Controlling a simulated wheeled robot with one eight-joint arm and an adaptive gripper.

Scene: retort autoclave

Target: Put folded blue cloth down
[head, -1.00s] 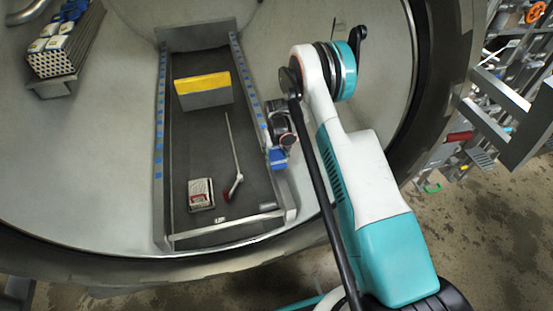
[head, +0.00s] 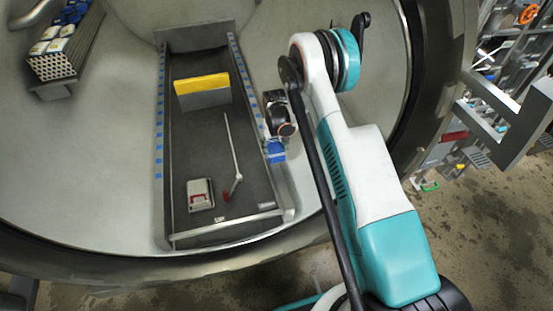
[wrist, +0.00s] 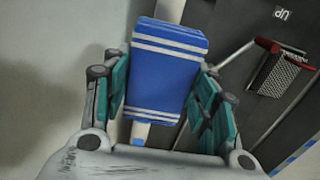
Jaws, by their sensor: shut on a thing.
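The folded blue cloth (wrist: 168,62) has white stripes and sits between the teal fingers of my gripper (wrist: 163,90) in the wrist view. My gripper is shut on it. In the head view the cloth (head: 275,151) shows as a small blue patch at the right edge of the long dark tray (head: 185,146). My gripper there is mostly hidden by my wrist. A pale bar passes behind the cloth in the wrist view. I cannot tell whether the cloth touches the tray's rim.
A grey block with a yellow top (head: 203,83) stands across the tray. The tray's middle has bare floor. A rack of bottles (head: 55,50) stands far left.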

